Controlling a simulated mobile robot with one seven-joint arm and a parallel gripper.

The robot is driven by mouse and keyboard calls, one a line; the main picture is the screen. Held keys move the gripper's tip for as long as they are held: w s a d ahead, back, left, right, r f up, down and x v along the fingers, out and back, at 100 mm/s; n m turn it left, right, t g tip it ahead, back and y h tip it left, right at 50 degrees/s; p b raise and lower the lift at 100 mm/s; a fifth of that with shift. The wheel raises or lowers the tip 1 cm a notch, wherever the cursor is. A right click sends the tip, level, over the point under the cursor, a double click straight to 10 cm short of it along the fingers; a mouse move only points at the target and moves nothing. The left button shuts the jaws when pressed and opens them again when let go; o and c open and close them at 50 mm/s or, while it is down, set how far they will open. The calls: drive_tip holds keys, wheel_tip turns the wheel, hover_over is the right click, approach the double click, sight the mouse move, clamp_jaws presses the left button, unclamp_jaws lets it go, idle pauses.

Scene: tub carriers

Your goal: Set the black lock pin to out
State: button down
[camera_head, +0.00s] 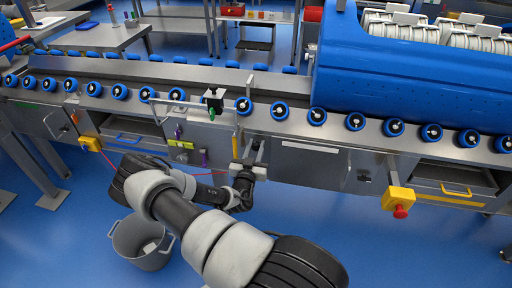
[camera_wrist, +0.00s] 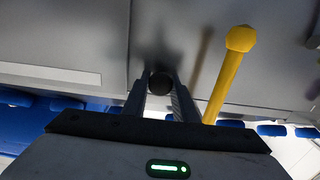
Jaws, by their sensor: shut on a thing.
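The black lock pin (camera_wrist: 160,85) shows in the wrist view as a dark round knob against the grey metal panel. The two fingers of my gripper (camera_wrist: 160,92) are on either side of it and shut on it. In the head view my gripper (camera_head: 256,152) is at the front panel below the roller conveyor. The pin cannot be made out there. How far the pin stands out of the panel is hard to tell.
A yellow handle (camera_wrist: 224,75) sticks out close to the right of my gripper in the wrist view. A yellow box with a red button (camera_head: 398,200) is on the front at right. A grey bucket (camera_head: 142,243) stands on the floor. Blue rollers (camera_head: 317,116) line the conveyor.

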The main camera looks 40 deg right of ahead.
drive_tip(key=shift+v, duration=1.25)
drive_tip(key=shift+s+f, duration=0.1)
drive_tip(key=c, duration=1.4)
unclamp_jaws()
drive_tip(key=shift+c, duration=0.2)
drive_tip(key=p+v, duration=0.2)
drive_tip(key=v, duration=1.5)
drive_tip(key=shift+s+a, duration=0.2)
